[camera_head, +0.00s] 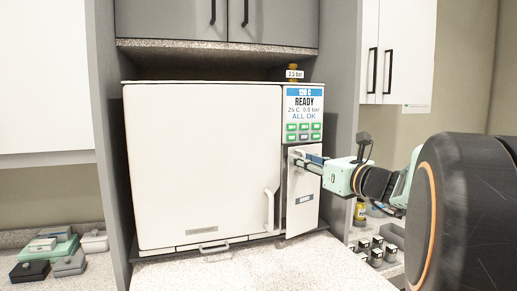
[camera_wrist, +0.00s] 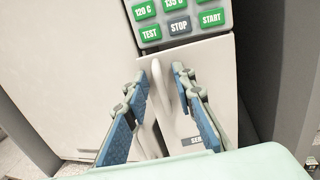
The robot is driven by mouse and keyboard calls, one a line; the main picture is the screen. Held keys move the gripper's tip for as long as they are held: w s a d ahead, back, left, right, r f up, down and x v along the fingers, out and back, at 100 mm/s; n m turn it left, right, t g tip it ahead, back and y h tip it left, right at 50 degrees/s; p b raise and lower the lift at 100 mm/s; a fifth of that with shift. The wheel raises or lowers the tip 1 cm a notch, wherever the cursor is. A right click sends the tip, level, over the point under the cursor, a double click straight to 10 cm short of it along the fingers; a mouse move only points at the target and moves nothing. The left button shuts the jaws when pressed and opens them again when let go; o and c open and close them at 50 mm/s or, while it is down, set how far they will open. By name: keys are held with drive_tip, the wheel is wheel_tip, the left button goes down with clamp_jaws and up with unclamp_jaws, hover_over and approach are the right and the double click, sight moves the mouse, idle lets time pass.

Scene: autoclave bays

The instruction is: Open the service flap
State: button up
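The service flap (camera_head: 304,180) is a pale panel below the display on the right of the white autoclave. Its lower left edge seems to stand slightly proud, so it looks a little ajar. It also shows in the wrist view (camera_wrist: 215,80), with part of its label visible. My gripper (camera_head: 299,159) is at the flap's upper left. In the wrist view, the blue-padded fingers of my gripper (camera_wrist: 160,76) are apart, on either side of a pale upright handle (camera_wrist: 161,82). Gaps show beside the handle; contact is not clear.
The autoclave's large door (camera_head: 200,165) is shut, with its own upright handle (camera_head: 269,209) left of the flap. The display (camera_head: 303,103) reads READY. A grey cabinet side (camera_head: 340,130) stands close on the right. Bare speckled counter (camera_head: 265,270) lies in front.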

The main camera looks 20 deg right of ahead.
drive_tip(key=shift+w+a+f+p, duration=0.25)
drive_tip(key=shift+w+a+p, duration=0.15)
drive_tip(key=shift+w, duration=0.05)
idle(0.3)
